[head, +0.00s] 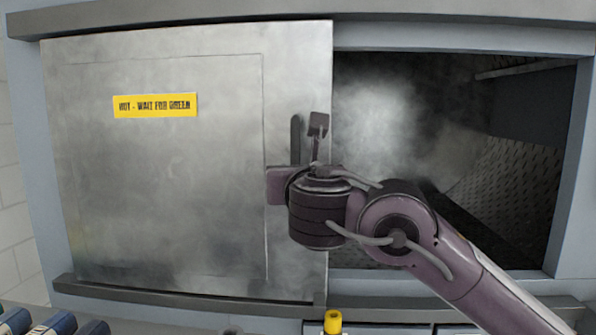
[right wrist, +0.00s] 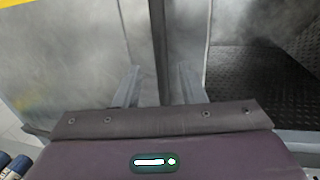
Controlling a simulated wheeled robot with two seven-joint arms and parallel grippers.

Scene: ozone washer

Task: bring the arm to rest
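My right arm comes in from the lower right in the head view. Its gripper (head: 317,135) is in front of the right edge of the sliding metal door (head: 170,200), beside the dark vertical handle (head: 295,135). In the right wrist view my right gripper (right wrist: 158,88) has its two fingers well apart. The handle (right wrist: 157,40) runs upright between them in the picture, and I see no finger pressed on it. Part of the handle is hidden in the head view. My left gripper is not in view.
The door covers the left side of the washer and bears a yellow sign (head: 155,105). The dark chamber opening (head: 400,110) to the right is hazy. Blue items (head: 55,325) and a yellow-topped item (head: 332,322) stand at the lower edge.

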